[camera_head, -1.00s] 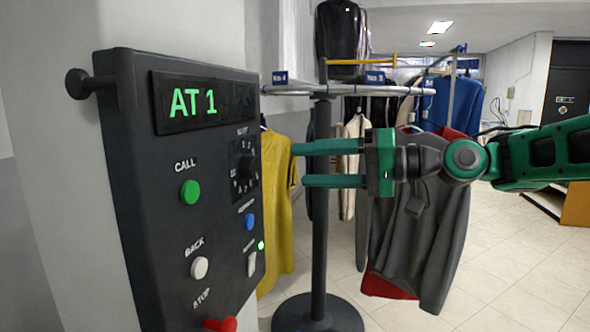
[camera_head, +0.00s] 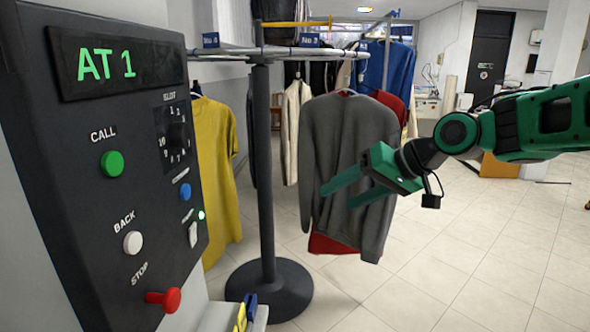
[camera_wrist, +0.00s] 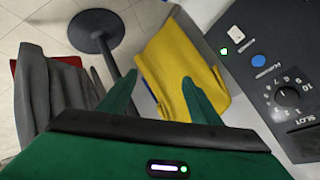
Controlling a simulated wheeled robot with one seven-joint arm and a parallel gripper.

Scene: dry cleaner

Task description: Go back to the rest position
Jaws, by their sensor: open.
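My gripper (camera_head: 345,186) is open and empty, with its two green fingers pointing left and slightly down. In the head view it hangs in front of the grey sweater (camera_head: 345,135), clear of the control panel. The wrist view also shows my gripper (camera_wrist: 160,95) with the fingers apart and nothing between them in its grip. The black control panel (camera_head: 75,175) stands at the left and its display (camera_head: 110,68) reads "AT 1". It has a green CALL button (camera_head: 112,164), a white BACK button (camera_head: 133,243) and a red STOP button (camera_head: 165,299).
A round rail (camera_head: 225,52) on a black post (camera_head: 264,160) with a wide base (camera_head: 270,288) holds hanging clothes. A yellow shirt (camera_head: 215,170) hangs beside the panel. A blue garment (camera_head: 390,68) hangs further back. The tiled floor (camera_head: 480,240) at the right is open.

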